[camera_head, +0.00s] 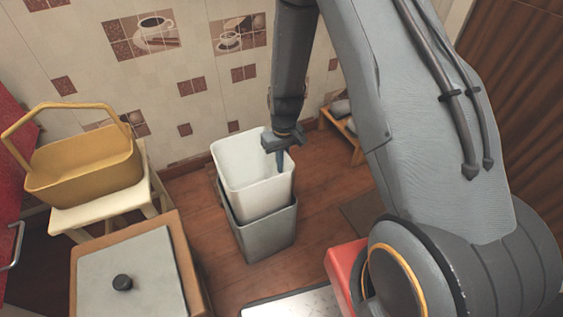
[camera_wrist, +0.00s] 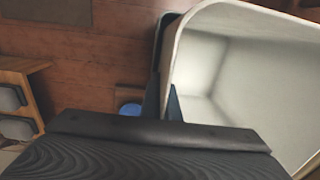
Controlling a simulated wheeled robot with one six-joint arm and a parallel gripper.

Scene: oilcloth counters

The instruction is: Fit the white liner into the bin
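The white liner (camera_head: 243,167) is an open-topped tub, set partway into the grey bin (camera_head: 268,234), with its upper part standing well above the bin's rim. My gripper (camera_head: 277,170) points down at the liner's right wall. In the wrist view, the fingers of my gripper (camera_wrist: 162,104) straddle the liner wall closely, one outside and one inside, and appear shut on it. The liner (camera_wrist: 240,85) fills the right of that view, empty inside. A dark edge of the bin (camera_wrist: 165,28) shows beside it. The bin's inside is hidden by the liner.
A yellow basket (camera_head: 85,165) stands on a cream stool (camera_head: 100,212) at left. A lidded box (camera_head: 130,275) is in front of it. A low wooden rack (camera_head: 345,130) stands by the wall. A red box (camera_head: 345,272) is at lower right. Wooden floor surrounds the bin.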

